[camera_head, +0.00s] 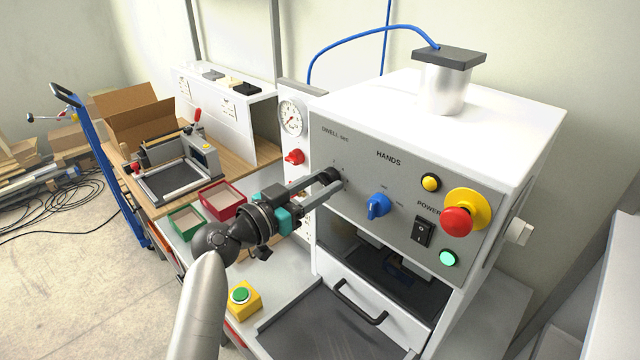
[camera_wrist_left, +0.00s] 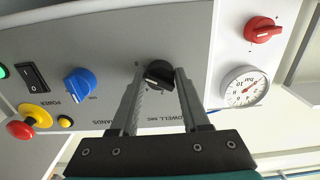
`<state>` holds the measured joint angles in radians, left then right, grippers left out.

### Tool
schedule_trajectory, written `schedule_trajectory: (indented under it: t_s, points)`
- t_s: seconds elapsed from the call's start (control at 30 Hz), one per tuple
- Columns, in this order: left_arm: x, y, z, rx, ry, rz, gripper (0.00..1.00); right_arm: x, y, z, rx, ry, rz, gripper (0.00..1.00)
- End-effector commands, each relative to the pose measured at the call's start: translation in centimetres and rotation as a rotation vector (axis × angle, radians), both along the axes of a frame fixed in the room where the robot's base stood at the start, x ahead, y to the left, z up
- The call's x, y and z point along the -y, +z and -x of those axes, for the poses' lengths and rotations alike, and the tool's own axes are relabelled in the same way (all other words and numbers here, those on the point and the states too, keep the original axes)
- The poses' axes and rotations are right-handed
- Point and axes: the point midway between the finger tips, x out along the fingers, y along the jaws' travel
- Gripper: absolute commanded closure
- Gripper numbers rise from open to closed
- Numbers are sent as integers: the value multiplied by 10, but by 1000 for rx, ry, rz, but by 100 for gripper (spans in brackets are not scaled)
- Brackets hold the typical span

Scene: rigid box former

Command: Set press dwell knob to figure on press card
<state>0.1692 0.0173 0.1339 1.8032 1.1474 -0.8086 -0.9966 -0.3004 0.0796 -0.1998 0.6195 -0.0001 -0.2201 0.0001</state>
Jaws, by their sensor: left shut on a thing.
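The press (camera_head: 450,110) has a grey front panel with a black dwell knob at its left, under the "DWELL" lettering. In the left wrist view the dwell knob (camera_wrist_left: 159,74) sits between the two finger ends. My left gripper (camera_head: 330,181) reaches the panel from the left and is shut on this knob; it also shows in the left wrist view (camera_wrist_left: 158,88). The fingers hide much of the knob and the scale around it, so its setting cannot be read. No press card can be made out for certain. My right gripper is not in view.
A blue knob (camera_head: 378,206), black power switch (camera_head: 423,232) and red stop button (camera_head: 457,221) are right of the dwell knob. A red knob (camera_head: 294,157) and pressure gauge (camera_head: 291,117) are left. A drawer handle (camera_head: 360,302) juts out below.

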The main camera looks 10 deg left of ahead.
Motion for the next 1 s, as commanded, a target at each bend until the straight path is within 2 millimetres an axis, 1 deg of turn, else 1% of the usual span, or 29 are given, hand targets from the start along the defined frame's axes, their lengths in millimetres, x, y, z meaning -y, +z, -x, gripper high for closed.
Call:
schedule_trajectory:
  t_s: [0.17, 0.37, 0.67, 1.0]
  points:
    - [0, 0, 0, -19, -1, 26, 100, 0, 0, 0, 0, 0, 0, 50]
    - [1, -1, 1, -77, -2, 111, 100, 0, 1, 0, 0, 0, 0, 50]
    - [1, 0, 1, -224, -1, 331, 100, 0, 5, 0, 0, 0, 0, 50]
    - [1, 0, 1, -403, 0, 601, 100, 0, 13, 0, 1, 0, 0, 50]
